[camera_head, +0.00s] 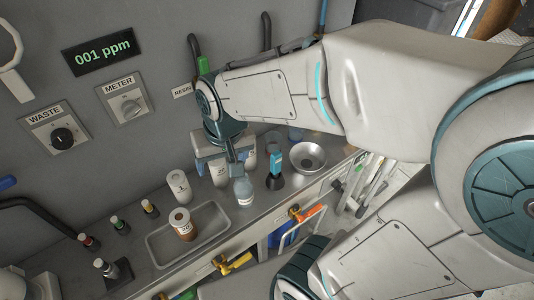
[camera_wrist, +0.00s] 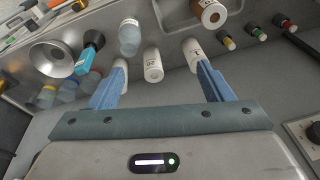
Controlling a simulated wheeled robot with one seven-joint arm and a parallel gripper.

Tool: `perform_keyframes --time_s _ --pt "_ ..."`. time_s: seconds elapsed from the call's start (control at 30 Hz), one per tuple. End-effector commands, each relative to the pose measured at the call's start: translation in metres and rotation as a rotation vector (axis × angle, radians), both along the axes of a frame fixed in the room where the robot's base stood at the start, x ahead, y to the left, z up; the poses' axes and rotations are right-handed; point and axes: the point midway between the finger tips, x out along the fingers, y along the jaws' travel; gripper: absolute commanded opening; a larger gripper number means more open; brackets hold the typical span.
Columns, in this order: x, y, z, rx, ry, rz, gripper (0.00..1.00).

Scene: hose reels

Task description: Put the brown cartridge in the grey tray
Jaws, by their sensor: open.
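The brown cartridge (camera_head: 185,229), an amber cylinder with a white upper part, stands upright inside the shallow grey tray (camera_head: 160,252) in the head view. In the wrist view it (camera_wrist: 210,16) shows at the top edge, with part of the tray (camera_wrist: 174,22) beside it. My gripper (camera_head: 219,172) is open above the back of the counter, behind and to the right of the tray. In the wrist view its blue fingers (camera_wrist: 160,82) are spread wide, with nothing held. The brown cartridge is apart from them.
White cartridges (camera_head: 178,186) stand behind the tray, close to my fingers. The wall panel rises behind.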

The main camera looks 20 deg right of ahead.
Motion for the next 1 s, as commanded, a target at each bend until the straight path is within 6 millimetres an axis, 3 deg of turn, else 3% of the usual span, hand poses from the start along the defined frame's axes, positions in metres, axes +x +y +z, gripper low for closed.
perform_keyframes --time_s 0.03,0.2,0.4,1.0 --pt "-0.005 -0.016 0.009 0.000 -0.024 -0.013 0.73" --pt "-0.028 -0.053 0.029 -0.035 -0.079 -0.022 0.73" --pt "-0.049 -0.077 0.039 -0.082 -0.114 -0.028 0.73" --pt "-0.055 -0.081 0.041 -0.098 -0.121 -0.026 0.73"
